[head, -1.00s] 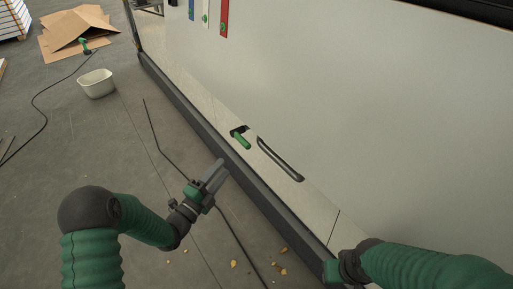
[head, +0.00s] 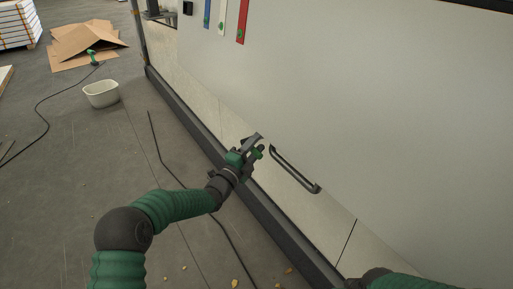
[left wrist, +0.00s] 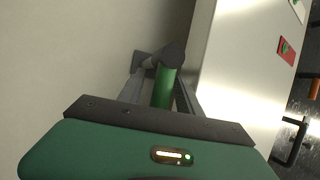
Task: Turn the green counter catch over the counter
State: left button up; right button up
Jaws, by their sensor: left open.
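The green counter catch (left wrist: 165,88) shows in the left wrist view as a green cylinder with a dark round end, on a dark mount. My left gripper (left wrist: 160,84) is open, with one finger on each side of the catch; I cannot tell whether either finger touches it. In the head view my left gripper (head: 254,143) is at the pale wall panel and covers most of the catch, with a bit of green (head: 258,152) showing beside the fingers. My right arm shows only at the bottom right edge; its fingers are out of view.
A black bar handle (head: 294,170) is right of the catch. A dark rail (head: 205,140) runs along the panel's foot. Blue, white and red strips hang above. A white tub (head: 101,94) and cardboard (head: 85,42) lie on the floor at left.

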pick_arm(q)
jog(key=shift+d, duration=0.35)
jog(key=c, duration=0.9)
jog(key=shift+a+f, duration=0.2)
jog(key=shift+a, duration=0.05)
